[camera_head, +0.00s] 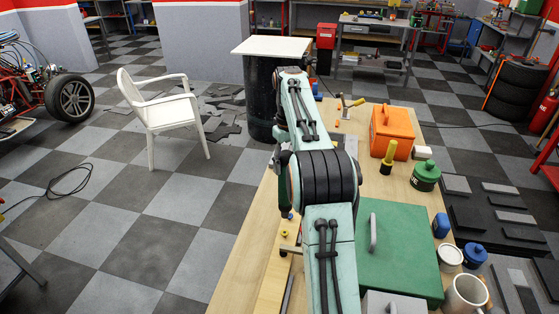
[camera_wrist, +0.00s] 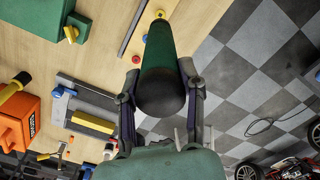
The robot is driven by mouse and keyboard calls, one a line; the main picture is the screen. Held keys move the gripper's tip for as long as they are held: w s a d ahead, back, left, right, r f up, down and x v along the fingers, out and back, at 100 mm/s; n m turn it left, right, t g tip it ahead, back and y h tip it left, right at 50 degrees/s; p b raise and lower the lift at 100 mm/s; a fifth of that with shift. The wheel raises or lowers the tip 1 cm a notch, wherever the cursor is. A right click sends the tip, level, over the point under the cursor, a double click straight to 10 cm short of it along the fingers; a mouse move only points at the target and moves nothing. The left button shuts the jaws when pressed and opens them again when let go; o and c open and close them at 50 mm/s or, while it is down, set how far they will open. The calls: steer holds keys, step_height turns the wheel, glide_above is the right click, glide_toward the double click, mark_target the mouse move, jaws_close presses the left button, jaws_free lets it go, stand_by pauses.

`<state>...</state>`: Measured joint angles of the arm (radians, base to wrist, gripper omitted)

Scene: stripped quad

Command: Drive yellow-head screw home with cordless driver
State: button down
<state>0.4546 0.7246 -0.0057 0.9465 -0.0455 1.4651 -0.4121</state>
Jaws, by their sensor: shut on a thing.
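In the wrist view my gripper (camera_wrist: 160,72) is shut on a dark green cylinder with a black end, which looks like the body of the cordless driver (camera_wrist: 160,55). Its far end points toward the wooden bench. A small yellow head, likely the yellow-head screw (camera_wrist: 160,14), shows just beyond that end; whether they touch cannot be told. In the head view a small yellow head (camera_head: 284,233) stands by a pale wooden strip (camera_head: 271,285), left of my arm. My arm hides most of the gripper and driver there.
A green case (camera_head: 400,240), an orange case (camera_head: 392,130) and a green canister (camera_head: 425,176) stand right of my arm. A grey fixture with a yellow block (camera_wrist: 92,122) lies left of the gripper in the wrist view. Checkered floor lies beyond the bench edge.

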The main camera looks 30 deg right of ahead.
mark_target(286, 190)
steer(key=shift+f, duration=4.15)
step_height(286, 190, up, 7)
stand_by(0.6)
stand_by(0.5)
